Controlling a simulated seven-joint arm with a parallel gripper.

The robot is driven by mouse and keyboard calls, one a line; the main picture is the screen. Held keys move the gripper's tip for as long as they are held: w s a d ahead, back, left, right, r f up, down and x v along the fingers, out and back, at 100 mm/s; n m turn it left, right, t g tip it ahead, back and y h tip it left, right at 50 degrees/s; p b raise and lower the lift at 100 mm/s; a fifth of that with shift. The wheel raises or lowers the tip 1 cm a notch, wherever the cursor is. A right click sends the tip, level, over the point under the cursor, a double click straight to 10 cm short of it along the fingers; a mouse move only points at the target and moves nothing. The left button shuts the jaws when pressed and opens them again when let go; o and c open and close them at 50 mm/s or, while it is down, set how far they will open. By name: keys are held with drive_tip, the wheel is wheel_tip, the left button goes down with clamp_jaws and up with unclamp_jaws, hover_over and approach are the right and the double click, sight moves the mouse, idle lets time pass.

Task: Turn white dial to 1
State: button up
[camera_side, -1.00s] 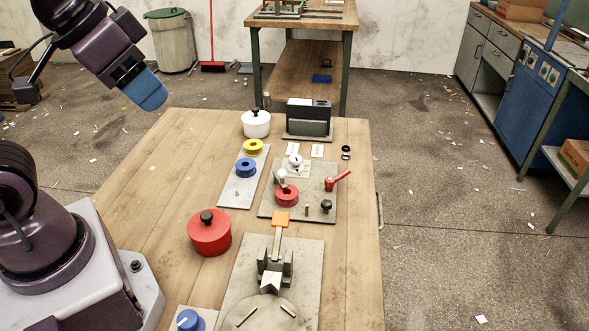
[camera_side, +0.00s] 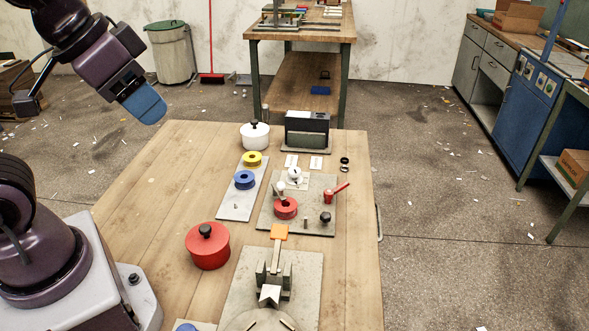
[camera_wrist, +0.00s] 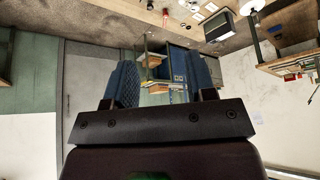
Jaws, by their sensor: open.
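The white dial (camera_side: 295,176) is a small round white knob with a dark mark, on a pale square at the back of a grey plate (camera_side: 264,219) on the wooden table. Its setting and any numbers are too small to read. My gripper (camera_side: 148,108), with blue fingers, is raised high at the upper left in the side view, well away from the dial. In the wrist view my gripper (camera_wrist: 163,90) is open and empty, with the fingers wide apart.
A red ring (camera_side: 286,208) and a red-handled lever (camera_side: 337,192) sit close to the dial. A red pot (camera_side: 208,247) stands front left. The table's left side is bare.

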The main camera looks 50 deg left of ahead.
drive_tip(key=shift+o, duration=0.5)
drive_tip(key=shift+a, duration=0.1)
drive_tip(key=m+g+h, duration=0.2)
drive_tip(key=m+h, duration=0.1)
drive_tip(key=m, duration=0.4)
approach(295, 169)
drive_tip(key=x, duration=0.8)
drive_tip(key=shift+f, duration=0.35)
